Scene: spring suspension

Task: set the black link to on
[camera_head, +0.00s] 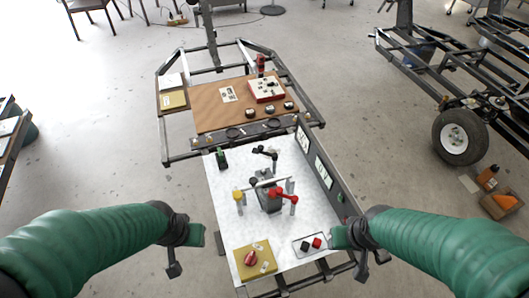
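A small black link (265,152) sits toward the back of the white board (225,225), behind a dark central block (268,197). It looks like a short bent arm, tilted down to the right; its on or off marking is too small to read. A red link (284,195) and a yellow knob on a post (239,196) stand around the block. My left gripper (186,252) is open and empty, off the board's left edge. My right gripper (350,256) is open and empty by the board's right edge. Both are well in front of the black link.
A yellow plate with a red knob (251,259) and a tray with black and red pieces (311,244) lie on the near board. A green-topped piece (222,158) is at back left. A dark upright panel (322,170) borders the right. A brown board (215,115) lies beyond.

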